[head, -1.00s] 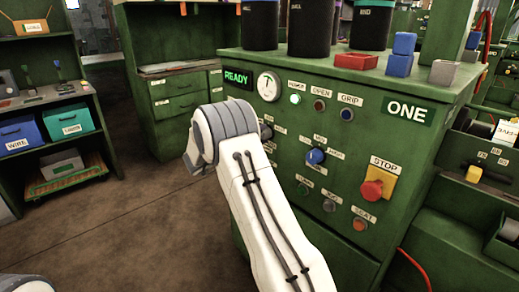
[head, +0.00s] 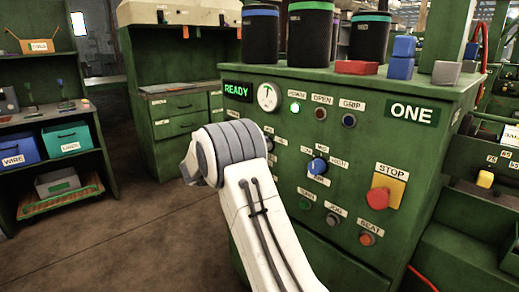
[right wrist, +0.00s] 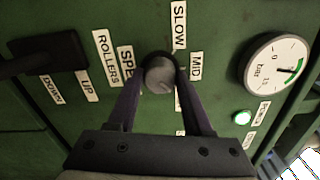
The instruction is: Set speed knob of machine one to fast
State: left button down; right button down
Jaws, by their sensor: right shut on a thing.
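Machine one is the green cabinet (head: 330,262) with a white "ONE" sign. In the right wrist view its grey round speed knob (right wrist: 160,73) sits beside the labels "SLOW" (right wrist: 179,25), "MID" and a partly covered "SPE…" label (right wrist: 127,72). My right gripper (right wrist: 161,80) is shut on this knob, one dark finger on each side. The "FAST" label is not readable there, and I cannot tell the knob's exact pointing. In the head view my right arm hides the gripper. My left gripper is not in view.
A dark lever (right wrist: 45,52) with "UP" and "DOWN" labels and a pressure gauge (right wrist: 277,64) flank the knob. The panel also has a blue knob (head: 317,166) and a red stop button (head: 379,201). Cups and blocks stand on top. Floor at left is clear.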

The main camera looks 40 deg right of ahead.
jog(key=shift+c, duration=1.6)
grip_release()
jog(key=a, duration=1)
jog(key=shift+s+a+p, duration=0.25)
jog(key=shift+s+p, duration=0.05)
jog(key=shift+s, duration=0.15)
jog(key=shift+w, duration=0.1)
